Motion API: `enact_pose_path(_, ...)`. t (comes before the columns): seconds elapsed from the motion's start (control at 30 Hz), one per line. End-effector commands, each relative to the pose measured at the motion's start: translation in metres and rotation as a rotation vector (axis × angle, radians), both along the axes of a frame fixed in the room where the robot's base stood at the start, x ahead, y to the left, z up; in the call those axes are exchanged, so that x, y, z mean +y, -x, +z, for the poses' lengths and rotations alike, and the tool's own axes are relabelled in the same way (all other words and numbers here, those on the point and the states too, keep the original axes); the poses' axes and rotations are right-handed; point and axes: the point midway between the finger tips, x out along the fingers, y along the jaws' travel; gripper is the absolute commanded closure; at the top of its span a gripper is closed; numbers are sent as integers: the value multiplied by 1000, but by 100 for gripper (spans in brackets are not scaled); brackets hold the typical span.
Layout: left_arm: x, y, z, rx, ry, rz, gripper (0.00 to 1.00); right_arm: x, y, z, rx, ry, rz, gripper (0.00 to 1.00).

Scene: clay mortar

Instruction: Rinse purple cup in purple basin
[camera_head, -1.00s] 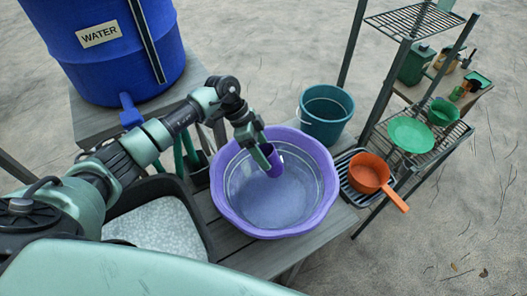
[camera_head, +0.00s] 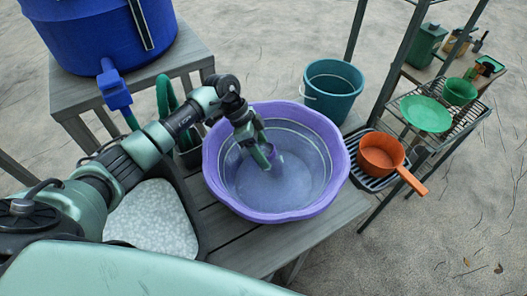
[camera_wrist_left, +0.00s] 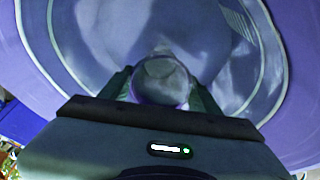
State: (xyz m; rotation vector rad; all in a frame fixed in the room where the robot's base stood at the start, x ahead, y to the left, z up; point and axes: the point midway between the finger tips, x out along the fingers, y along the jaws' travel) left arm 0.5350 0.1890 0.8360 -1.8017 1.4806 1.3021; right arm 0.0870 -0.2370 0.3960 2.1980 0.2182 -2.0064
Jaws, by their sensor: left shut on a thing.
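The purple basin (camera_head: 318,203) stands on the wooden bench, with greyish water (camera_head: 260,185) in it. My left gripper (camera_head: 263,153) reaches into the basin from the left and is shut on the purple cup (camera_head: 273,157). The cup is low inside the basin, close to or in the water; I cannot tell how deep. In the left wrist view the cup (camera_wrist_left: 162,82) sits between the two fingers, and the basin (camera_wrist_left: 285,115) surrounds it. My right gripper is not in view.
A teal bucket (camera_head: 332,92) stands behind the basin. An orange pot (camera_head: 380,154) rests on a black rack to the right. A blue water barrel (camera_head: 85,40) with a tap (camera_head: 114,88) stands at the upper left. A metal shelf with green dishes (camera_head: 426,113) is at the right.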

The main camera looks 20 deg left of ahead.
Motion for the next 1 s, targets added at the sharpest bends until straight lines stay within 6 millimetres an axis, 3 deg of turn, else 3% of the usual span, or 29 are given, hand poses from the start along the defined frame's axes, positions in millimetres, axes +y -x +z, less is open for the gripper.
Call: enact_pose_path(1.0, 0, 0, -16, 0, 0, -1, 78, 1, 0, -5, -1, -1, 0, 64)
